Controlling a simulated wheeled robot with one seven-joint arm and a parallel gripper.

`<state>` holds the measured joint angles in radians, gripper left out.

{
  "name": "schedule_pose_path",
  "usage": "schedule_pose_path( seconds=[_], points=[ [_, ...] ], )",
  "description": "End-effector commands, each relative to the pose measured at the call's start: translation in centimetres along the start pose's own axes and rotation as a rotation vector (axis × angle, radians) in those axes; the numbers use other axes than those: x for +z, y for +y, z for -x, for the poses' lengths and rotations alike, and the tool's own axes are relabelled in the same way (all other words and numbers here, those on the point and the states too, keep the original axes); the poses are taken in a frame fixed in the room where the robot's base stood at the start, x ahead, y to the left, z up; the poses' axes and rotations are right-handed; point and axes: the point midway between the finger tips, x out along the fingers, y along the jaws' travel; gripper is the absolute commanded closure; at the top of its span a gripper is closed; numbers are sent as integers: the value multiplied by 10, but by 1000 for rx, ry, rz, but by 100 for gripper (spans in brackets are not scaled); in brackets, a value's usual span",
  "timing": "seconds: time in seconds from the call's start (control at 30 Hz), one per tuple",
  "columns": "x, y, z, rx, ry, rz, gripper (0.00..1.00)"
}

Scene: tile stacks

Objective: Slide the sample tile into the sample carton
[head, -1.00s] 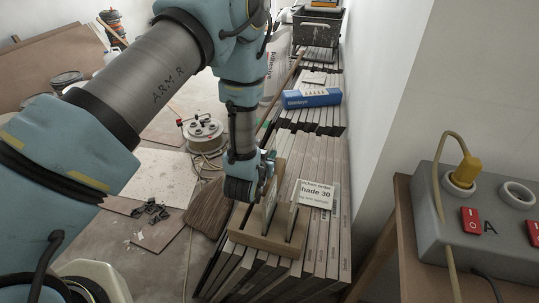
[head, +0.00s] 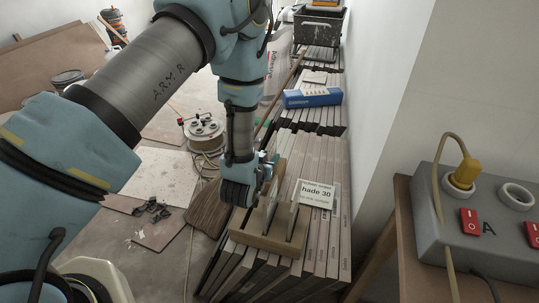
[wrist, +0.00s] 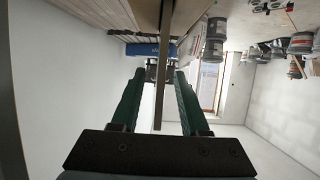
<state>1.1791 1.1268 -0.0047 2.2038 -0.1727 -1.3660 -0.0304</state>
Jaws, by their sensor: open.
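The sample tile (head: 271,204) looks like the thin upright slab in the left slot of a wooden slotted stand (head: 262,241). My gripper (head: 262,180) is at the tile's left side in the head view, partly hiding it. In the wrist view my gripper (wrist: 162,75) is open, its two green fingers on either side of a thin slab edge (wrist: 159,95). Whether either finger touches it I cannot tell. The blue box (head: 312,97), likely the sample carton, lies farther back on the tile stacks and shows in the wrist view (wrist: 143,49).
A second upright slab (head: 295,210) and a "hade 30" card (head: 315,194) stand to the right. Rows of tiles (head: 318,165) run back to a black crate (head: 318,27). A wall borders the right; a grey switch box (head: 490,225) is nearer. A cable reel (head: 203,132) is on the floor.

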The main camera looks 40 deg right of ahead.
Motion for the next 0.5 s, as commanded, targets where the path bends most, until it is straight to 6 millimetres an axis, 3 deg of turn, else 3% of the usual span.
schedule_pose_path(
  seconds=[0.5],
  points=[
    [0,0,30,0,-1,1,55]
  ],
)
